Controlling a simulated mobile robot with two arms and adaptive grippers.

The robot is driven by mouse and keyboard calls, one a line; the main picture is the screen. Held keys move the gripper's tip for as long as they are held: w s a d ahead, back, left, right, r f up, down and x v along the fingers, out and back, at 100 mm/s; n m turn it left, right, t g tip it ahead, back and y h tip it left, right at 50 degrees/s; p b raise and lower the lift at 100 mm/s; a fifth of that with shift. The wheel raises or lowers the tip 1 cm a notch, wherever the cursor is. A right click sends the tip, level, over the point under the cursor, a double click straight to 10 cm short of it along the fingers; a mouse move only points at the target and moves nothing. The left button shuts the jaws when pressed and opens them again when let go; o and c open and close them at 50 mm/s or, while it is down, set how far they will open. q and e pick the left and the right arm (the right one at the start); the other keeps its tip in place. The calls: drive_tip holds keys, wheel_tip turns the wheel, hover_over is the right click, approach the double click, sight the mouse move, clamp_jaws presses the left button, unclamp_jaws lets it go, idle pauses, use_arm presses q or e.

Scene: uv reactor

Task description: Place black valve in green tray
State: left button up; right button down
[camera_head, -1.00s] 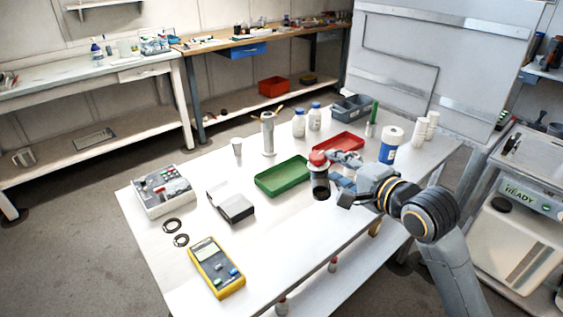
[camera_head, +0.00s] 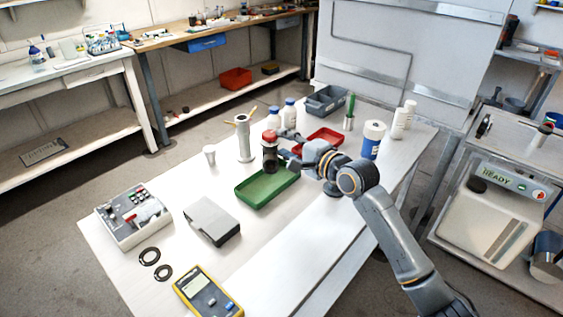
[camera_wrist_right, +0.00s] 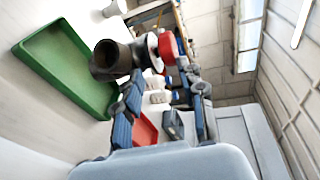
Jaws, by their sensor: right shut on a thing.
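The black valve (camera_head: 270,158) has a dark cylindrical body and a red cap. My right gripper (camera_head: 290,158) is shut on it and holds it roughly upright, over or just behind the back part of the green tray (camera_head: 245,200); its exact height is hard to tell. The green tray is a shallow rectangle and its visible floor is empty. In the right wrist view the valve (camera_wrist_right: 112,57) shows its dark open end at the tray's edge (camera_wrist_right: 60,25). My left gripper is not in view.
A red tray (camera_head: 325,136) lies behind my right gripper.

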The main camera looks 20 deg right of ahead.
drive_tip(key=w+f, duration=0.4)
drive_tip(key=f, duration=0.4)
drive_tip(key=shift+w+f, duration=0.15)
drive_tip(key=shift+f, duration=0.05)
drive_tip(key=shift+d, duration=0.1)
drive_tip(key=c, duration=1.2)
unclamp_jaws()
drive_tip(key=shift+f+b, duration=0.25)
drive_tip(key=shift+b, duration=0.05)
drive_tip(key=o, duration=0.4)
drive_tip(key=shift+r, duration=0.2)
drive_tip(key=v, duration=1.2)
